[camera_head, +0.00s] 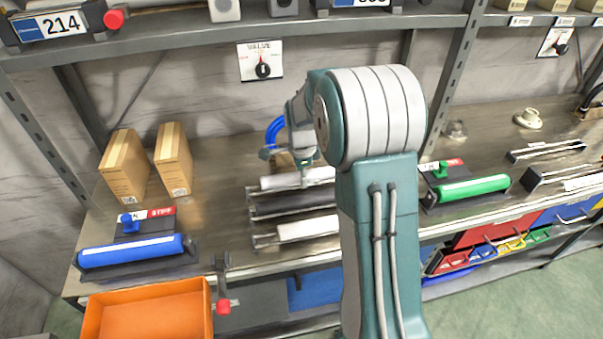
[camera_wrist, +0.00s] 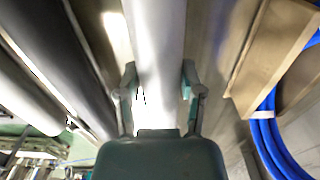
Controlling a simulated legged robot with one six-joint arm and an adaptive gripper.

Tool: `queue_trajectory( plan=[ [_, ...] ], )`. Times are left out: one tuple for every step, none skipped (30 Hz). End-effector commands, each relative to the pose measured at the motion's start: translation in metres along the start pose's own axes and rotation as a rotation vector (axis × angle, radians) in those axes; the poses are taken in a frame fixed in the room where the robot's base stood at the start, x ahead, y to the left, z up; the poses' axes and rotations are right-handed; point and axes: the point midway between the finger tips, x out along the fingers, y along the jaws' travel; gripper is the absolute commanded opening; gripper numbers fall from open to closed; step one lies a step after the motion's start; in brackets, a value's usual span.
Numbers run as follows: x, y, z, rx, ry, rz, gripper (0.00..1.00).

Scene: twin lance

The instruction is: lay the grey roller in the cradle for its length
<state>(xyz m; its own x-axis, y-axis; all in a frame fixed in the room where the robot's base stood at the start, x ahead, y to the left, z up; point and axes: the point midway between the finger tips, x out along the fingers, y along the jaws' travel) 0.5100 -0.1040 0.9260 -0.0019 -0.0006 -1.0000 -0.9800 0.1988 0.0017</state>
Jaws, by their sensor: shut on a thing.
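A light grey roller (camera_head: 283,182) lies at the back of a row of rollers on the bench. In the wrist view the same grey roller (camera_wrist: 155,40) runs between my two fingers. My gripper (camera_wrist: 159,80) is shut on it, one finger on each side. In the head view my gripper (camera_head: 304,176) is over the roller, partly hidden by my arm. Whether the roller is lifted cannot be told. A black cradle holding a blue roller (camera_head: 130,251) is at left, and another holding a green roller (camera_head: 474,188) is at right. Two frames (camera_head: 545,150) (camera_head: 545,178) lie farther right.
A dark roller (camera_head: 292,204) and a white roller (camera_head: 308,229) lie in front of the gripped one. Cardboard boxes (camera_head: 123,168) stand at back left. A blue hose coil (camera_wrist: 266,135) is close to my gripper. An orange bin (camera_head: 150,311) is below the front edge; a shelf hangs above.

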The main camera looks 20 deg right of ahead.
Motion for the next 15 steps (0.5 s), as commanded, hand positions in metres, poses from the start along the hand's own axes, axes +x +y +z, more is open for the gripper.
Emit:
queue_trajectory(
  plan=[
    [-0.0005,-0.0003,0.0000,0.000,0.000,-0.001,0.00],
    [-0.0005,-0.0003,0.0000,0.000,0.000,-0.001,0.00],
    [-0.0005,-0.0003,0.0000,0.000,0.000,-0.001,0.00],
    [-0.0006,-0.0003,0.0000,0.000,0.000,-0.001,0.54],
    [-0.0006,-0.0003,0.0000,0.000,0.000,-0.001,0.67],
    [-0.0006,-0.0003,0.0000,0.000,0.000,-0.001,0.85],
    [-0.0006,-0.0003,0.0000,0.000,0.000,-0.001,0.90],
    [-0.0006,-0.0003,0.0000,0.000,0.000,-0.001,0.90],
    [-0.0005,-0.0003,0.0000,0.000,0.000,-0.001,0.90],
    [-0.0005,-0.0003,0.0000,0.000,0.000,-0.001,0.90],
    [-0.0005,-0.0003,0.0000,0.000,0.000,-0.001,0.90],
    [-0.0004,-0.0003,0.0000,0.000,0.000,-0.001,0.90],
    [-0.0004,-0.0003,0.0000,0.000,0.000,-0.001,0.90],
    [-0.0004,-0.0003,0.0000,0.000,0.000,-0.001,0.90],
    [-0.0004,-0.0003,0.0000,0.000,0.000,-0.001,0.90]
  ],
)
